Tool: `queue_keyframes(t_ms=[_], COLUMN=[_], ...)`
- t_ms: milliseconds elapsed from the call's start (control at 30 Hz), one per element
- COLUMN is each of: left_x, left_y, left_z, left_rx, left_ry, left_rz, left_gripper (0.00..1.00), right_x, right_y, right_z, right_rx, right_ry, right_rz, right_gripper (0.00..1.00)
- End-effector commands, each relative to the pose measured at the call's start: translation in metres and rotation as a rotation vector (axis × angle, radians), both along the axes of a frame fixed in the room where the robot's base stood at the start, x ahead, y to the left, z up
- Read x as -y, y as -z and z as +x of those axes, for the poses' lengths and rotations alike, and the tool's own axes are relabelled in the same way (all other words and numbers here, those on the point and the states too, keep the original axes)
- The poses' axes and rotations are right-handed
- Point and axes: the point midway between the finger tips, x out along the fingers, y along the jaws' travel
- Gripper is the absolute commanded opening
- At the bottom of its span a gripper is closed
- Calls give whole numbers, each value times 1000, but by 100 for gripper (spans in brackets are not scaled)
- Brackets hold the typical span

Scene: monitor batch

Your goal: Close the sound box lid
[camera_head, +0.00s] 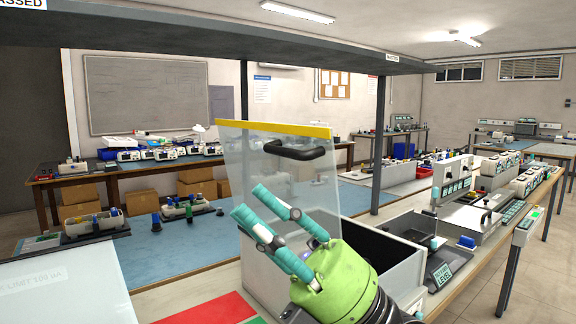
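The sound box (405,270) is a light grey box with a dark interior, at the lower middle right. Its lid (235,160) is a clear panel with a yellow top edge and a black handle (296,150). The lid stands raised, nearly upright, so the box is open. My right gripper (251,202), green with teal fingers, is in front of the lid, below and left of the handle. Its fingers are apart with nothing seen between them. I cannot tell whether it touches the lid. The gripper hides part of the box front. My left gripper is not in view.
A blue mat (165,255) on the bench holds trays of small parts to the left. A pale panel (60,295) fills the lower left, beside a red patch (205,310). Test instruments (455,180) line the right.

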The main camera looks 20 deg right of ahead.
Motion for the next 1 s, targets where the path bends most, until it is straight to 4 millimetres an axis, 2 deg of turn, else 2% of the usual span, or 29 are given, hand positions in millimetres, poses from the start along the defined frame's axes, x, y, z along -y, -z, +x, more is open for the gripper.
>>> queue_keyframes(t_ms=[33, 100, 167, 267, 333, 400, 500, 600, 700, 833, 1000], left_x=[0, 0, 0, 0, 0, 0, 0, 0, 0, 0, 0], left_y=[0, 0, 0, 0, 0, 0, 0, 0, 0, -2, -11], left_z=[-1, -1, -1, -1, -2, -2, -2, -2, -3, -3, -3], left_rx=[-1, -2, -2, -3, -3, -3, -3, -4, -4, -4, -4], left_ry=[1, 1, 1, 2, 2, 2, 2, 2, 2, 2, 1], left_rz=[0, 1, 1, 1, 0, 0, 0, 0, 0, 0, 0], left_gripper=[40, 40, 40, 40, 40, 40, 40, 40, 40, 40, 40], right_x=[-17, -32, -34, -16, 10, 39, 73, 94, 102, 101, 92], right_y=[-3, 2, 6, 6, -2, -13, -28, -37, -40, -40, -41], right_z=[-5, 0, 12, 42, 62, 76, 85, 88, 88, 93, 115], right_rx=[80, 144, 172, 165, 123, 67, -6, -56, -76, -80, -80], right_ry=[35, 111, 206, 421, 587, 740, 898, 988, 1021, 1020, 1016], right_rz=[-162, -379, -551, -792, -908, -975, -1014, -1024, -1026, -1027, -1028], right_gripper=[25, 25, 25, 25, 25, 25, 25, 25, 25, 25, 25])
